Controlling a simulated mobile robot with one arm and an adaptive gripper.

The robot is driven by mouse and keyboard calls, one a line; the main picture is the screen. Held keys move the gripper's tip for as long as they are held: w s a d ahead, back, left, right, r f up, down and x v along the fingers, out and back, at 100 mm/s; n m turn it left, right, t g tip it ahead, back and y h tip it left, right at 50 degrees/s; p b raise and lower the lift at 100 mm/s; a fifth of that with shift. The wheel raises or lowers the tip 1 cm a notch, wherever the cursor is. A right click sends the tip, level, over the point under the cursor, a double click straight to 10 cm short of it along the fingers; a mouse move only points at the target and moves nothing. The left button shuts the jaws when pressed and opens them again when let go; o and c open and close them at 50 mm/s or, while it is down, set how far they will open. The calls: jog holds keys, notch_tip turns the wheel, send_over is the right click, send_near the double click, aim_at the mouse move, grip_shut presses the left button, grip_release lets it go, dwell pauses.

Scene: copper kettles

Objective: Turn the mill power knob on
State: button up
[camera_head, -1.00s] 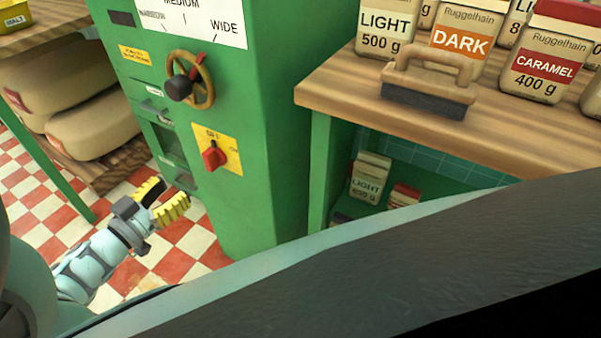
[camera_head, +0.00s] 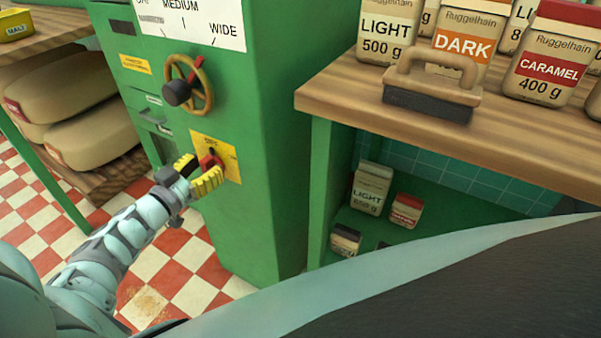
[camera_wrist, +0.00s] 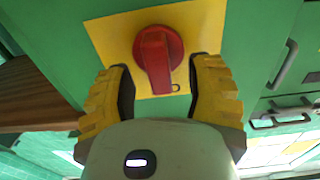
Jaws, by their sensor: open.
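The red mill power knob (camera_head: 209,163) sits on a yellow plate (camera_head: 228,150) on the front of the green mill (camera_head: 262,215). In the head view my gripper (camera_head: 200,172) is at the knob and partly hides it. In the wrist view the knob (camera_wrist: 158,55) shows whole, on its yellow plate (camera_wrist: 105,35). My gripper's yellow fingers (camera_wrist: 160,85) are open, one on each side of the knob's lower part, with gaps between them and the knob. Most of the plate's lettering is hidden or too small to read.
A handwheel with a dark handle (camera_head: 177,92) sticks out of the mill above the knob. A wooden counter (camera_head: 330,95) with bags and a brush (camera_head: 432,85) stands to the right. Sacks (camera_head: 90,125) lie on a shelf to the left.

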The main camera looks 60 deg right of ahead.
grip_shut()
dwell(0.3)
dwell(0.3)
jog(key=m+b, duration=0.1)
jog(key=m, duration=0.1)
jog(key=m+b, duration=0.1)
jog(key=m, duration=0.1)
jog(key=m+b, duration=0.1)
jog(key=m, duration=0.1)
jog(key=shift+s+a+f+m+b, duration=0.1)
jog(key=shift+s+f+m+b, duration=0.2)
jog(key=m+b, duration=0.1)
jog(key=m, duration=0.1)
jog(key=m+b, duration=0.2)
jog(key=m, duration=0.1)
jog(key=shift+s+f, duration=0.1)
jog(key=shift+s, duration=0.1)
dwell(0.3)
grip_release()
